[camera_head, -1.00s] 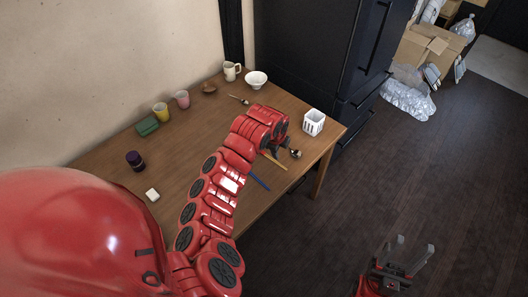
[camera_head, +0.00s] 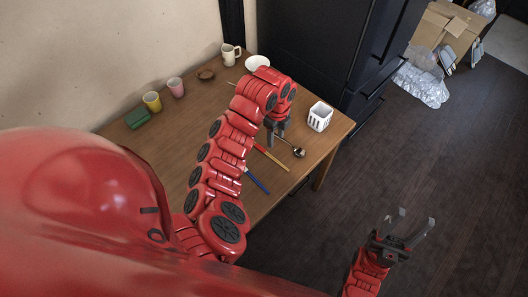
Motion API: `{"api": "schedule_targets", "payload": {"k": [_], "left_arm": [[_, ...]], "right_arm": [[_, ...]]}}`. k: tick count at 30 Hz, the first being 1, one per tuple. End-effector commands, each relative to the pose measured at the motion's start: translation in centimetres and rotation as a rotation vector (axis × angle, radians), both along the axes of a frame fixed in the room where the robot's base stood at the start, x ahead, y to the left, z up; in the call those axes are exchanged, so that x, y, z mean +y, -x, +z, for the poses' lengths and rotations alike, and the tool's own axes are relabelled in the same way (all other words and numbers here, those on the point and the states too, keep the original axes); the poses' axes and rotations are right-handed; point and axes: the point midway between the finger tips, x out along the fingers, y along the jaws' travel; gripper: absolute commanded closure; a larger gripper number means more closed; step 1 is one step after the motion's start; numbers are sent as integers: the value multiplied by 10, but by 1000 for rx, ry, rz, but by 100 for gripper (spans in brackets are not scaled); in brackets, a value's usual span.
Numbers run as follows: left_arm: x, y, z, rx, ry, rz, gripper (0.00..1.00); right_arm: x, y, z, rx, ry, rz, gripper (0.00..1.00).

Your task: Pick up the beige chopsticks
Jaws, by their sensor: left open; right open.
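A thin yellowish-beige stick (camera_head: 274,159), which looks like the chopsticks, lies on the wooden table (camera_head: 310,168) near its right front edge. A reddish line runs along it, and its far end is close to my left arm. My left gripper (camera_head: 275,138) points down just behind the stick. It is open, and I see nothing between its fingers. I cannot tell its exact height over the table. My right gripper (camera_head: 406,228) is open and empty over the floor, right of the table.
A dark spoon (camera_head: 298,152) lies right of the stick and a blue stick (camera_head: 257,181) lies in front. A white basket (camera_head: 320,117) stands at the right corner. Cups (camera_head: 176,87), a bowl (camera_head: 257,63) and a green block (camera_head: 137,118) are farther back.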

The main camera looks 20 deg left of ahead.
Motion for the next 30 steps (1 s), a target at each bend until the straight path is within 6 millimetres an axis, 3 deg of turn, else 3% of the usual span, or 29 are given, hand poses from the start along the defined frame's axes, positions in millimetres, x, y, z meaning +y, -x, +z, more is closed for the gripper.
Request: {"api": "schedule_targets", "payload": {"k": [2,9,20,30], "left_arm": [[0,1,-21,2,2,0,50],[-1,1,-52,4,1,0,50],[-2,0,-72,-1,1,-2,50],[-2,2,-107,2,3,4,50]], "right_arm": [[0,0,-7,0,0,0,50],[0,0,10,0,0,0,50],[0,0,18,0,0,0,50],[0,0,30,0,0,0,50]]}}
